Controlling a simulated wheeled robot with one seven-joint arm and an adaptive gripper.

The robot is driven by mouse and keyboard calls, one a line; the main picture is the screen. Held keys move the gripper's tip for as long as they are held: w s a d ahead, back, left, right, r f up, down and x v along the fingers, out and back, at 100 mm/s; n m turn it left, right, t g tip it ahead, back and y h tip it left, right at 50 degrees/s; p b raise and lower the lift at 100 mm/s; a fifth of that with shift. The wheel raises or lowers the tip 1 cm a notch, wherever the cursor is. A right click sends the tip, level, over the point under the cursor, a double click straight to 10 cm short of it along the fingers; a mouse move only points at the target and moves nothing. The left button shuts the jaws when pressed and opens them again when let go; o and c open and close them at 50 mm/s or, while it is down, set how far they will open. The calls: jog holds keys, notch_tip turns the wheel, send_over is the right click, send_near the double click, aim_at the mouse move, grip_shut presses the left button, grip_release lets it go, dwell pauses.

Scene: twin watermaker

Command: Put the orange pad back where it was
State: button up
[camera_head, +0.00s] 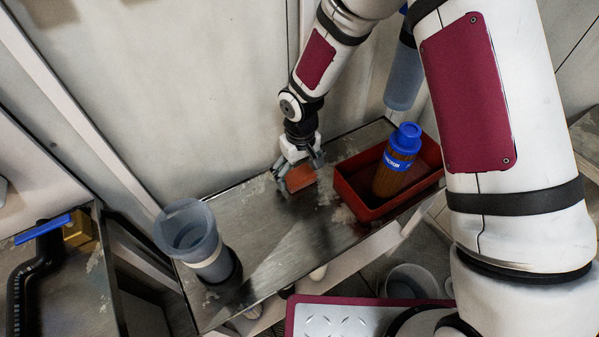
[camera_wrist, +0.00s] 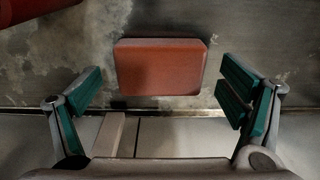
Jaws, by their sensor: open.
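The orange pad (camera_head: 300,178) lies on the metal bench top (camera_head: 282,236), near its back edge by the wall. In the wrist view the pad (camera_wrist: 160,66) is a rounded orange-red block, lying flat between and just beyond my fingers. My gripper (camera_head: 294,178) is at the pad, pointing down. In the wrist view my gripper (camera_wrist: 165,92) has its green-padded fingers spread wide, with a gap on each side of the pad. No finger touches the pad there.
A red tray (camera_head: 358,207) to the right of the pad holds a brown bottle (camera_head: 393,175) with a blue cap. A translucent blue-grey cup (camera_head: 190,234) stands at the bench's left end. A blue-handled valve (camera_head: 44,228) is far left. The bench middle is clear.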

aim_at(300, 175)
notch_tip(300, 175, up, 11)
jog(key=p, duration=0.1)
jog(key=shift+p, duration=0.3)
jog(key=s+d+r+m, duration=0.1)
jog(key=s+d+r, duration=0.2)
jog(key=d+r, duration=0.25)
jog(key=s+d+r+m+h, duration=0.1)
jog(key=s+d+r, duration=0.1)
jog(key=d+r, duration=0.35)
jog(key=s+d+r+m, duration=0.1)
jog(key=s+d+r, duration=0.25)
jog(key=r, duration=0.35)
jog(key=s+d+r+m, duration=0.2)
jog(key=s+d+r, duration=0.1)
jog(key=s, duration=0.7)
jog(key=s+d+r+m+t, duration=0.1)
jog(key=s+d+r, duration=0.2)
jog(key=s, duration=0.7)
jog(key=shift+s+d+m+y, duration=0.35)
jog(key=shift+d+m+y, duration=0.05)
jog(key=shift+d, duration=0.2)
